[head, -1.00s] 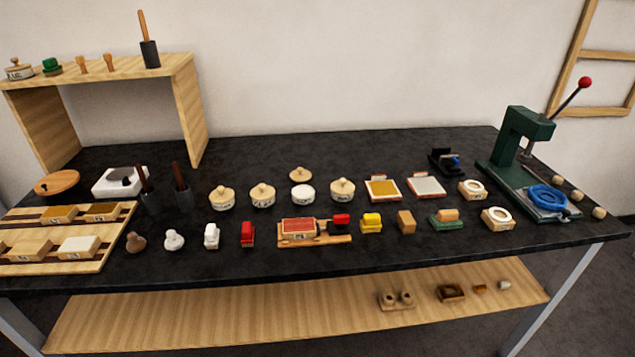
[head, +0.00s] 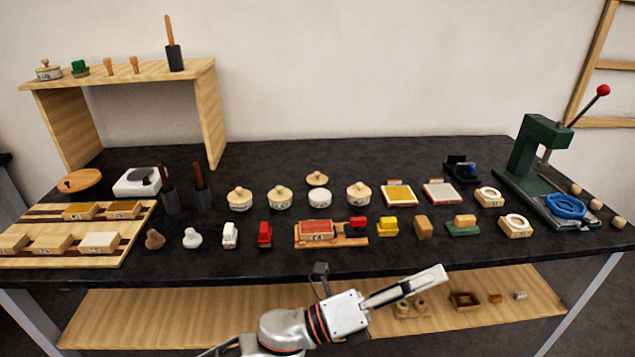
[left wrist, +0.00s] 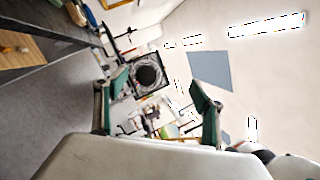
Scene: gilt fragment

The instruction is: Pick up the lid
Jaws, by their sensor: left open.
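A small beige lid with a knob (head: 317,179) lies on the black worktop, just behind a round white-topped pot (head: 320,198) that has no knobbed lid on it. Similar jars with knobbed lids stand beside that pot, such as the one on its left (head: 279,197) and the one on its right (head: 358,194). My left gripper (head: 440,274) is in front of the table's front edge, pointing right, well apart from the lid. In the left wrist view its two green-padded fingers (left wrist: 158,90) are spread with nothing between them, and no lid shows there. My right gripper is out of view.
A front row of stamps and blocks (head: 317,235) stands between my arm and the jars. A wooden shelf (head: 210,115) rises at the left, and a green press (head: 540,150) stands at the right. The worktop behind the lid is clear.

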